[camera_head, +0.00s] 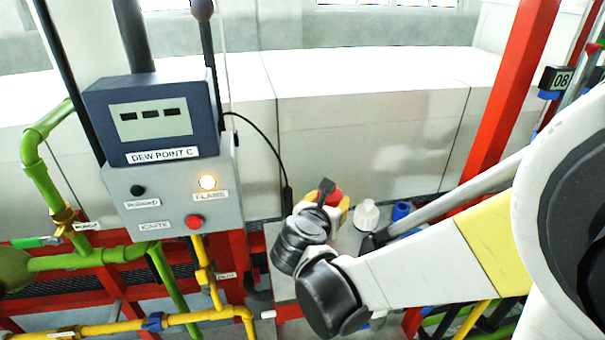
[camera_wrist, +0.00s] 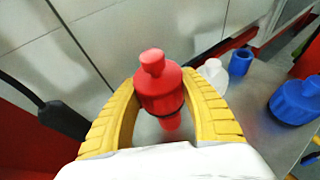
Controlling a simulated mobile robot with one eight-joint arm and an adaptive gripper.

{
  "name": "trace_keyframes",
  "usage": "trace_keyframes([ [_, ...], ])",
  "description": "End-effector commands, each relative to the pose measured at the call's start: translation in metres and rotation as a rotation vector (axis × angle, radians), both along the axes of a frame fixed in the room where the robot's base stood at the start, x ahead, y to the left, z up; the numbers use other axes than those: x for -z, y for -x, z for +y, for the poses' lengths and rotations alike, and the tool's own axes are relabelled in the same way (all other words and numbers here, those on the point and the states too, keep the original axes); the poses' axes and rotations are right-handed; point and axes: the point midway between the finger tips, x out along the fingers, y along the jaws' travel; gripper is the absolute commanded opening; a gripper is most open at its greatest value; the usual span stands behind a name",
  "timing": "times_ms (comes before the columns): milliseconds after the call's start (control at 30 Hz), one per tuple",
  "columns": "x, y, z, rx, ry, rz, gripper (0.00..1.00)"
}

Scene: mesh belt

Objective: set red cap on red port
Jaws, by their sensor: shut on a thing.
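A red cap (camera_wrist: 160,92) with a round knob on top and a dark ring low on its body stands between the two yellow fingers of my gripper (camera_wrist: 163,82) in the wrist view. The fingers are shut on it from both sides. A narrower red part shows below the dark ring; I cannot tell whether it belongs to the cap or to a red port. In the head view my gripper (camera_head: 343,204) is at the back edge of the grey bench, and the red cap (camera_head: 334,197) shows only partly there. No separate red port is visible.
On the grey bench (camera_wrist: 222,108), a white knobbed piece (camera_wrist: 213,71), a blue hollow cylinder (camera_wrist: 240,62) and a larger blue piece (camera_wrist: 296,100) stand to the right. A black cable end (camera_wrist: 62,118) hangs at left. A control panel (camera_head: 172,195) stands left of my arm.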

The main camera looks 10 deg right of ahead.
Motion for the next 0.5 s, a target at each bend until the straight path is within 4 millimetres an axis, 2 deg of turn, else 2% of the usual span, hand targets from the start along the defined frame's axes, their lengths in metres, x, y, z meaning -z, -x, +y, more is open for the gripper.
trace_keyframes([
  [500, 0.051, 0.000, 0.000, -0.001, 0.000, 0.000, 0.15],
])
